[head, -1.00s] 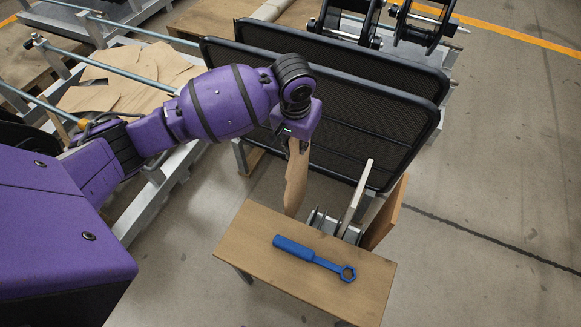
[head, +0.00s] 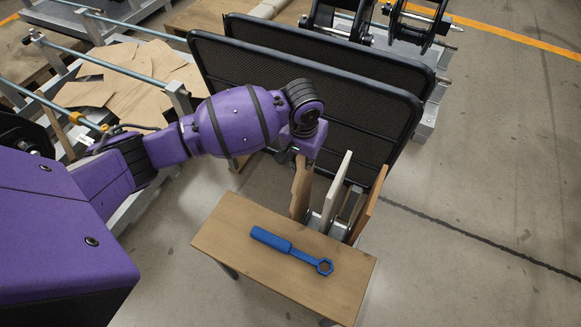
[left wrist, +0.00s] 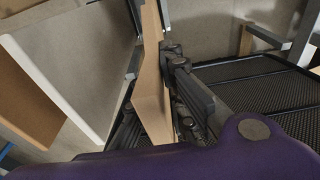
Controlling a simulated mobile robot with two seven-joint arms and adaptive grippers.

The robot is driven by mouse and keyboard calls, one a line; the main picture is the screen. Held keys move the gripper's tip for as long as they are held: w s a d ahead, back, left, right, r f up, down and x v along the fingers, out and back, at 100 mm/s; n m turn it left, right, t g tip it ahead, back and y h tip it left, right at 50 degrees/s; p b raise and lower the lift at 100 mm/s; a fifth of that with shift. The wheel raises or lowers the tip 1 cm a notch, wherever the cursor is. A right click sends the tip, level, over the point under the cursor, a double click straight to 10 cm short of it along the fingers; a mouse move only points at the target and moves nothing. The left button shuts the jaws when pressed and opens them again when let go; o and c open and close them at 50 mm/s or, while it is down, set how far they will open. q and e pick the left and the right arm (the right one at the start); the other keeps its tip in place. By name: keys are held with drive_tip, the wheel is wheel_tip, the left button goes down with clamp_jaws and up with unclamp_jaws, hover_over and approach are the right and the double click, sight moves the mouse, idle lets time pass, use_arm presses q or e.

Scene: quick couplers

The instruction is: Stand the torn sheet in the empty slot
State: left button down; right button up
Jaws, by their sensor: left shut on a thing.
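My left gripper (head: 303,158) points down and is shut on the torn sheet (head: 300,190), a narrow brown board with an uneven edge. The sheet hangs nearly upright just left of a pale sheet (head: 337,190) in the slotted rack (head: 316,221). A brown sheet (head: 369,203) stands at the rack's right side. In the left wrist view the torn sheet (left wrist: 152,85) runs between the fingers, with the pale sheet (left wrist: 75,65) apart on its left. The torn sheet's lower end is at the rack; I cannot tell whether it is seated in the slot.
A small wooden table (head: 290,280) holding a blue ring wrench (head: 290,250) stands in front of the rack. Large black mesh panels (head: 350,110) stand close behind my gripper. Torn brown boards (head: 130,85) lie on a metal frame at left. The floor at right is clear.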

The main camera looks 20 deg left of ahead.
use_arm(q)
wheel_tip(320, 180, down, 4)
drive_tip(key=shift+f+b, duration=0.1)
drive_tip(key=shift+b, duration=0.35)
drive_tip(key=shift+f, duration=0.2)
drive_tip(key=c, duration=1.8)
unclamp_jaws()
drive_tip(key=shift+f, duration=0.1)
drive_tip(key=r+p, duration=0.1)
drive_tip(key=r, duration=0.3)
drive_tip(key=s+r, duration=0.1)
drive_tip(key=r, duration=0.3)
drive_tip(key=r+p, duration=0.1)
drive_tip(key=r, duration=0.3)
drive_tip(key=shift+s+r+p, duration=0.15)
drive_tip(key=shift+s+p, duration=0.1)
drive_tip(key=shift+p, duration=0.05)
